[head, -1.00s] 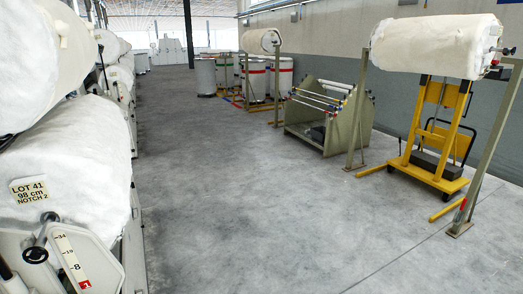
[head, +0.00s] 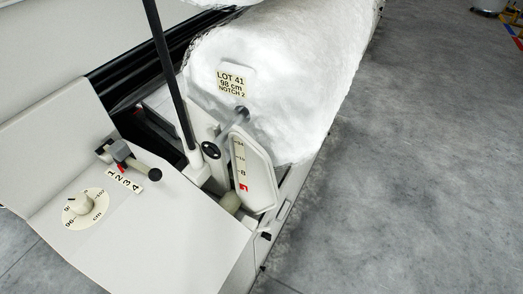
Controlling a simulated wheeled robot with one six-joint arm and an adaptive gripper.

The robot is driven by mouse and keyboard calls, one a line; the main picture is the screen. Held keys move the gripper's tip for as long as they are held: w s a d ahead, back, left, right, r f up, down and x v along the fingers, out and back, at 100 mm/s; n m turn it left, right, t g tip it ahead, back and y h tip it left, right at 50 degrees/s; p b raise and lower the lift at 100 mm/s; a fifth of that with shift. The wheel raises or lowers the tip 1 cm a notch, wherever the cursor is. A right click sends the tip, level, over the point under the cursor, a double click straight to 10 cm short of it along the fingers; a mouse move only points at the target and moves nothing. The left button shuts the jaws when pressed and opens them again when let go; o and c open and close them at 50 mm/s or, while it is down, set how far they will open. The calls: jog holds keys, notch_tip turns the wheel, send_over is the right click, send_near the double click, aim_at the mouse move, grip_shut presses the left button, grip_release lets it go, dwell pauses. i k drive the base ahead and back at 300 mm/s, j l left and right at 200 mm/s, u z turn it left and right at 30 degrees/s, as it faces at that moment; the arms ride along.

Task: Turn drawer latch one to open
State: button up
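I cannot pick out a latch marked as drawer latch one in the head view. A small dark fitting (head: 266,237) shows on the machine's lower side, too small to tell what it is. The pale machine top (head: 165,215) carries a lever with a black knob (head: 155,174) beside a strip numbered 1 to 4 (head: 124,181). A round dial (head: 82,206) marked in cm lies left of it. My gripper is not in view.
A large white fibre roll (head: 290,75) with a tag reading LOT 41, 98 cm, NOTCH 2 (head: 231,84) rests behind the panel. A scale plate (head: 248,170) and a black upright bar (head: 170,75) stand before it.

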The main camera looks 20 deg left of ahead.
aim_at(267, 236)
jog(key=i+l+u, duration=0.2)
jog(key=l, duration=0.15)
jog(key=i+l+u, duration=0.25)
jog(key=l+u, duration=0.2)
jog(key=l, duration=0.25)
jog(key=i+l+u, duration=0.25)
jog(key=l, duration=0.2)
jog(key=k+j+u, duration=0.1)
jog(key=k+u, duration=0.15)
jog(key=k, duration=0.15)
jog(key=k+j+u, duration=0.25)
jog(key=k, duration=0.15)
jog(key=i+j+u, duration=0.1)
jog(key=i+j, duration=0.15)
jog(key=i, duration=0.15)
jog(key=i+j+u, duration=0.15)
jog(key=i, duration=0.25)
